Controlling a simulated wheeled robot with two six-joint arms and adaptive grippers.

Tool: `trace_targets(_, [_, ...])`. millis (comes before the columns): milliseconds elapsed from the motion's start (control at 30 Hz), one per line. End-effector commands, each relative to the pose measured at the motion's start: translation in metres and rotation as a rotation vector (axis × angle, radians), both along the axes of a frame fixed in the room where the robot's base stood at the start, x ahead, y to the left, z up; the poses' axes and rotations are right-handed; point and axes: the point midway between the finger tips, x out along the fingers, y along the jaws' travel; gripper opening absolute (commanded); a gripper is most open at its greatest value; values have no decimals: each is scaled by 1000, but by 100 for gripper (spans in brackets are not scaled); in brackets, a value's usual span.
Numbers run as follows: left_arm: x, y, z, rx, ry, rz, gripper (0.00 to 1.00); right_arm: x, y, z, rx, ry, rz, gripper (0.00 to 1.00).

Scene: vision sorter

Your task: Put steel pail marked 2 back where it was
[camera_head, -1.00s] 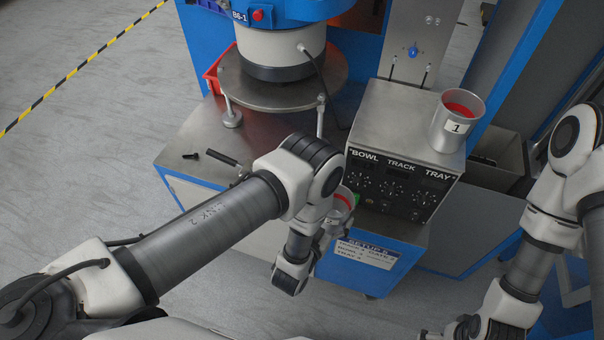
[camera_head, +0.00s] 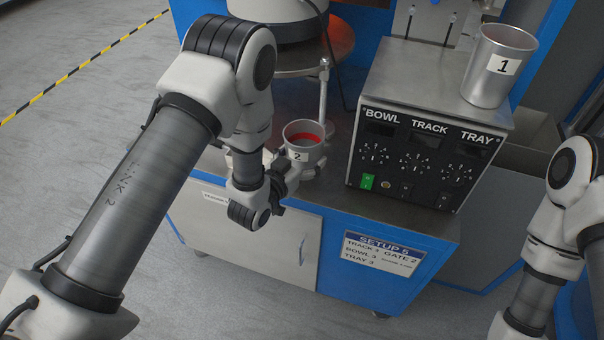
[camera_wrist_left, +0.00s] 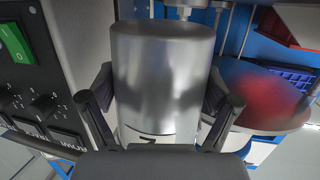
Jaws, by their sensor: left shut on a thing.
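The steel pail marked 2 (camera_head: 305,148) is upright, with red showing inside its rim, left of the control box. My left gripper (camera_head: 290,174) is shut on it from the near side. In the left wrist view the pail (camera_wrist_left: 162,75) fills the middle, with a finger on each side and its label partly hidden low down. I cannot tell whether its base touches the bench top (camera_head: 345,207). The steel pail marked 1 (camera_head: 499,70) stands on top of the control box. My right arm is at the right edge, its gripper out of view.
The control box (camera_head: 425,135) stands on the bench to the right of the held pail. A thin post (camera_head: 324,95) and the round plate of the bowl feeder (camera_head: 300,62) are close behind it. The bench front edge, with a setup label (camera_head: 385,251), is near.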

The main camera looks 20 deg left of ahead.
Motion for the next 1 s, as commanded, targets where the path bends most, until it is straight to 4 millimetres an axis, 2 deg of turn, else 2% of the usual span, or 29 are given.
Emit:
trace_targets(67, [5,5,-4,0,-2,-1,18,0,0,-5,0,0,0,100])
trace_targets(200, [5,5,-31,2,1,-2,18,0,0,-26,0,0,0,100])
trace_targets(267, [5,5,-38,1,0,-2,18,0,0,-32,0,1,0,100])
trace_targets(567, [4,5,-38,2,1,-2,18,0,0,-30,0,0,0,100])
trace_targets(600, [4,5,-38,2,1,-2,91,0,0,-30,0,0,0,100])
trace_targets(633, [4,4,-37,2,1,-2,100,0,0,-29,0,0,0,100])
trace_targets(1000, [5,4,-34,2,0,-2,100,0,0,-27,0,0,0,100])
